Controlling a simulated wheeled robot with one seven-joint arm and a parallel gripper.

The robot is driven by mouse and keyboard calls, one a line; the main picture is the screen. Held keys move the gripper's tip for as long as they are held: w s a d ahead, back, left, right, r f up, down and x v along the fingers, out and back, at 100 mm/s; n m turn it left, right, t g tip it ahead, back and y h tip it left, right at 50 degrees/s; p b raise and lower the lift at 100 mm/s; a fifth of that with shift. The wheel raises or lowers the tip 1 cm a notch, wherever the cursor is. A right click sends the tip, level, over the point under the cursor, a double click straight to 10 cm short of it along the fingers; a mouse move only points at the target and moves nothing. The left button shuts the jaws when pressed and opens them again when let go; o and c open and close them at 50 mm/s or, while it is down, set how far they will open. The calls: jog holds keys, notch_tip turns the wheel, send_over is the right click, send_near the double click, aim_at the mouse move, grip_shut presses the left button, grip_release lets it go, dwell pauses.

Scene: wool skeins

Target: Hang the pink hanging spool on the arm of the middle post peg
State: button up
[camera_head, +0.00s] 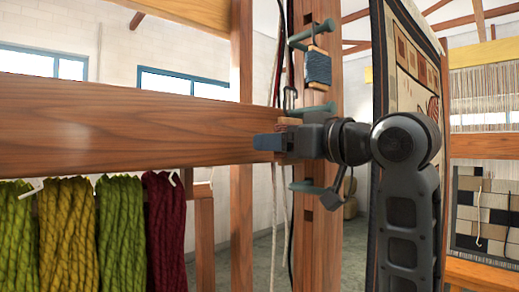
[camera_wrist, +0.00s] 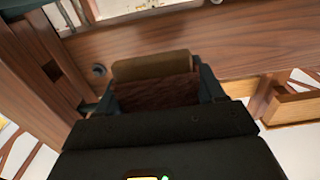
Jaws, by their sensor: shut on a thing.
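My gripper (camera_head: 272,143) is shut on a small spool with a pale wooden end (camera_head: 289,122). In the wrist view the spool (camera_wrist: 158,92) sits between the two fingers (camera_wrist: 160,88), its winding dark reddish-brown in shadow. The pink colour cannot be made out. A thin dark hook rises above the held spool, close to the outer end of the middle peg (camera_head: 314,109). I cannot tell whether the hook is over the peg's arm or beside it. The middle peg sticks out from the wooden post (camera_head: 328,160).
A blue spool (camera_head: 318,68) hangs from the upper peg (camera_head: 312,31). A lower peg (camera_head: 314,188) is below my gripper. A thick wooden beam (camera_head: 120,125) crosses at left, with green, yellow and dark red skeins (camera_head: 66,235) beneath. A woven rug (camera_head: 412,60) stands at right.

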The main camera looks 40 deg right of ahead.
jog(key=shift+w+d+b, duration=0.15)
jog(key=shift+d+b, duration=0.8)
jog(key=shift+d, duration=2.85)
jog(key=shift+d+f, duration=0.1)
jog(key=shift+f, duration=0.15)
jog(key=shift+f+b, duration=0.3)
jog(key=shift+f, duration=0.05)
jog(key=o, duration=1.1)
jog(key=shift+o, duration=0.2)
jog(key=s+b, duration=0.1)
jog(key=s, duration=0.6)
jog(key=shift+s, duration=0.4)
